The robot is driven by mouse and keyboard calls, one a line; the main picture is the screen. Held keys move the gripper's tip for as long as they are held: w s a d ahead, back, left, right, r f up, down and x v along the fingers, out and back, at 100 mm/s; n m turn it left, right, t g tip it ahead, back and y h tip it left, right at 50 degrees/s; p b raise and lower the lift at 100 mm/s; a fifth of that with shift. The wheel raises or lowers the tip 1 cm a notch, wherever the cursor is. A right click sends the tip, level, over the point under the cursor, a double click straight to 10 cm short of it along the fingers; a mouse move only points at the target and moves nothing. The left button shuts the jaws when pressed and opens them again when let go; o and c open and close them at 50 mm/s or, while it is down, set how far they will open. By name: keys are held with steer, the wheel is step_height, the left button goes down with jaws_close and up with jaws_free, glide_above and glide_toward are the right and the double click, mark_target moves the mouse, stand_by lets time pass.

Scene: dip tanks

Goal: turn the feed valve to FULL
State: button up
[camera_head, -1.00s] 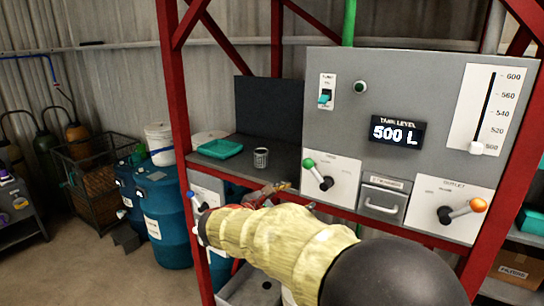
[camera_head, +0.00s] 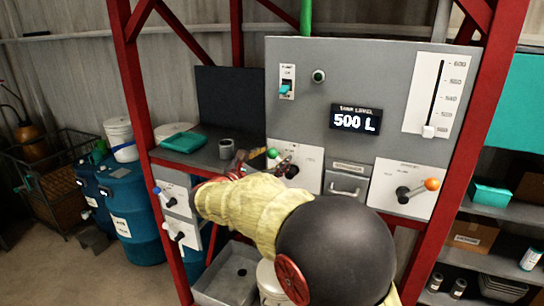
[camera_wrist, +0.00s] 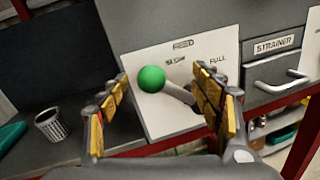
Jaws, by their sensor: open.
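The feed valve is a lever with a green ball knob (camera_wrist: 151,79) on a white plate (camera_wrist: 190,50) marked FEED, SLOW and FULL in the wrist view. Its grey shaft runs from lower right up to the knob, which sits left of and below the SLOW mark. FULL is at the plate's upper right. The green knob also shows in the head view (camera_head: 272,153). My gripper (camera_wrist: 163,88) is open, with one yellow-padded finger on each side of the lever. I cannot tell whether either finger touches it. My arm hides part of the panel's lower left in the head view.
The grey panel has a display (camera_head: 356,118) reading 500 L, a teal switch (camera_head: 286,87), a strainer drawer (camera_head: 346,185) and an orange-knobbed outlet lever (camera_head: 432,184). A mesh cup (camera_wrist: 51,124) and teal tray (camera_head: 184,142) sit on the dark shelf at left. Red frame posts flank the panel.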

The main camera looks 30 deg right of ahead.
steer(key=shift+s, duration=0.1)
steer(key=c, duration=0.3)
steer(key=shift+c, duration=1.3)
steer(key=shift+f, duration=0.15)
jaws_close()
